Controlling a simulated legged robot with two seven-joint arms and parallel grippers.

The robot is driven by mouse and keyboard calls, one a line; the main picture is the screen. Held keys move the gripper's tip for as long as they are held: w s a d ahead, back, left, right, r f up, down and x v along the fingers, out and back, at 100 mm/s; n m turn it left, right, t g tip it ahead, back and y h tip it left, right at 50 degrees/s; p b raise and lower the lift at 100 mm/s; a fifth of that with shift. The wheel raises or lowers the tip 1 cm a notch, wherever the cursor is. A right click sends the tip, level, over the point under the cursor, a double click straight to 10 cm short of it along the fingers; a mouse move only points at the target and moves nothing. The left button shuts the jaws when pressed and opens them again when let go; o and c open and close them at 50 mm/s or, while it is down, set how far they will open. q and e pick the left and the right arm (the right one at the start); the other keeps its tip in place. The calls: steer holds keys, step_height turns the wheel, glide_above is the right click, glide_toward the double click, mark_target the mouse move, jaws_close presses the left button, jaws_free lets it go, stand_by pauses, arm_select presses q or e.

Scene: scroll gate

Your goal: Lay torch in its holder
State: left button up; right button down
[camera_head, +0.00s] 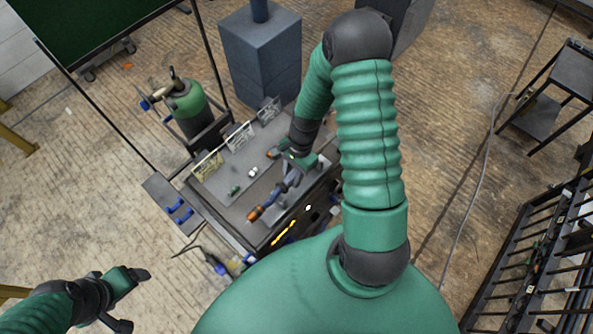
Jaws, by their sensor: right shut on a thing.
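The torch (271,201) appears as a slim blue-grey tool with an orange end, slanting over the front part of the grey work table (222,196). My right gripper (294,172) is shut on its upper end; the fingers are small and partly hidden here. A grey block-like piece (287,208) at the table's front edge, just under the torch, may be the holder. I cannot tell whether the torch touches it. My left gripper (136,300) is open and empty at the lower left, away from the table.
Small parts (253,172) lie on the tabletop. A green gas cylinder (187,105) stands behind left, a blue-grey cabinet (262,60) behind. A black metal rack (535,265) stands at right.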

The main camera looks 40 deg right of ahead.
steer(key=shift+s+a+r, duration=0.1)
steer(key=shift+a+r, duration=0.1)
steer(key=shift+a, duration=0.45)
steer(key=shift+a+r, duration=0.15)
steer(key=shift+a, duration=0.45)
steer(key=shift+d+f+b, duration=0.7)
steer(key=shift+d+f, duration=0.6)
steer(key=shift+d, duration=0.05)
steer(key=shift+f, duration=0.15)
steer(key=shift+a+f+b, duration=0.1)
steer(key=shift+a+b, duration=0.2)
steer(key=shift+a+f, duration=0.1)
steer(key=shift+a, duration=0.5)
steer(key=shift+s+d, duration=0.1)
steer(key=shift+d, duration=0.15)
steer(key=shift+d+f, duration=0.1)
steer(key=shift+d, duration=0.1)
steer(key=shift+a, duration=0.2)
arm_select(q)
steer(key=shift+s+a+f, duration=0.15)
steer(key=shift+a+f, duration=0.65)
steer(key=shift+f, duration=0.2)
arm_select(e)
steer(key=shift+d, duration=0.35)
arm_select(q)
steer(key=shift+f+b, duration=0.35)
steer(key=shift+f, duration=0.05)
arm_select(e)
steer(key=shift+f, duration=0.5)
